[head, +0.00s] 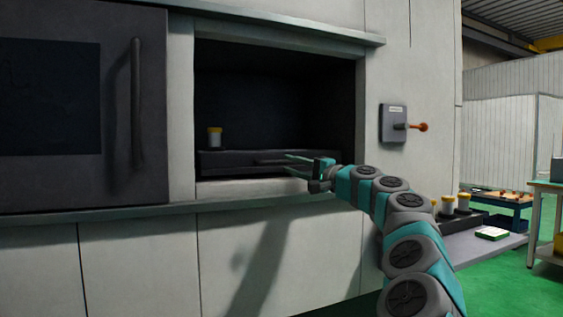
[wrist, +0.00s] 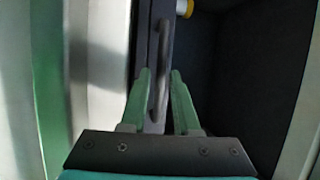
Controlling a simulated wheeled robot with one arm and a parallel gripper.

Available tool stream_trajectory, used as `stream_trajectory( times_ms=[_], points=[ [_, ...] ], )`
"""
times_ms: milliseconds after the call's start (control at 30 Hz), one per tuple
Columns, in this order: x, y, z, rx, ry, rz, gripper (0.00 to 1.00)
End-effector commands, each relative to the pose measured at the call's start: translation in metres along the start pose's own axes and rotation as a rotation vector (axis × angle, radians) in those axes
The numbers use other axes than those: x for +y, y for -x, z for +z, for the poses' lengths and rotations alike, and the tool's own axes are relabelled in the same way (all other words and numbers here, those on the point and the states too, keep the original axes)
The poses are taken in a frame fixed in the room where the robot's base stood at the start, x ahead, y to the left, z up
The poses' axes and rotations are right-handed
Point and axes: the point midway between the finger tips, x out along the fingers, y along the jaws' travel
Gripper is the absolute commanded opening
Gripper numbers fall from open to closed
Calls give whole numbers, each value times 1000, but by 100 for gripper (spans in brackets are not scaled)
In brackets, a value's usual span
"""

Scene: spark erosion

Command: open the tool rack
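The tool rack (head: 222,164) is a dark, low drawer-like unit in the recess of the pale machine. Its dark bar handle (head: 266,162) runs along the front. My gripper (head: 288,160) reaches into the opening from the right, its green fingers at the handle. In the wrist view the rack front (wrist: 146,40) and the handle (wrist: 162,60) run lengthwise up the picture. The fingers of my gripper (wrist: 161,75) are apart, one on each side of the handle, with visible gaps. I cannot tell whether either finger touches it.
A dark door (head: 80,110) is left of the opening. A switch box (head: 393,122) with an orange-tipped lever is on the right. Several jars stand lower right.

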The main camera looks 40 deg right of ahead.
Motion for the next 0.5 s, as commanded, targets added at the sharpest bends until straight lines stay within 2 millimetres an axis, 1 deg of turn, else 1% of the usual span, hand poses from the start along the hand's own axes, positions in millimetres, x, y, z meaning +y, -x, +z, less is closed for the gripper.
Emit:
stream_trajectory(
  times_ms=[33, 233, 367, 500],
  points=[
    [0, -9, 0, -1, 1, 2, 30],
    [0, -27, -1, 1, 1, 1, 30],
    [1, -36, 0, -1, -1, 1, 30],
    [0, -38, 1, -2, -1, 0, 30]
  ],
)
